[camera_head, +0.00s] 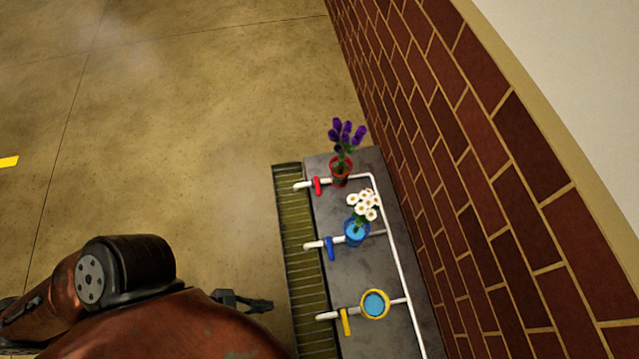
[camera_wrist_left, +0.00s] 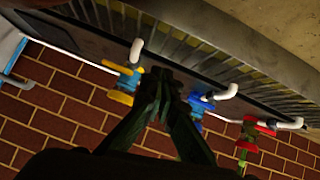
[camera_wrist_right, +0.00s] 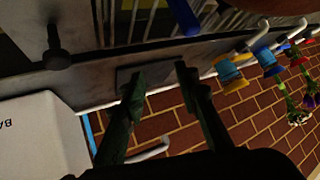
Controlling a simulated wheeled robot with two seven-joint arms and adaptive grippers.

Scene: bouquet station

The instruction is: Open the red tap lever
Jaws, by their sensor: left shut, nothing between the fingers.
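The red tap lever (camera_head: 317,186) sits across the white spout at the far end of the station, beside the red vase (camera_head: 341,172) with purple flowers. It also shows at the right of the left wrist view (camera_wrist_left: 258,126). My left gripper (camera_head: 258,303) is shut and empty, left of the drain grate and well short of the red lever. In the left wrist view its closed fingertips (camera_wrist_left: 160,82) lie between the yellow and blue taps, apart from the red one. My right gripper (camera_wrist_right: 160,78) is open and empty in its own wrist view, and is not seen in the head view.
The blue lever (camera_head: 330,248) and yellow lever (camera_head: 346,321) sit on nearer spouts. A blue vase (camera_head: 357,231) with white flowers and a yellow vase (camera_head: 375,304) stand on the grey counter. A brick wall (camera_head: 475,160) runs behind. The floor left of the grate (camera_head: 292,215) is clear.

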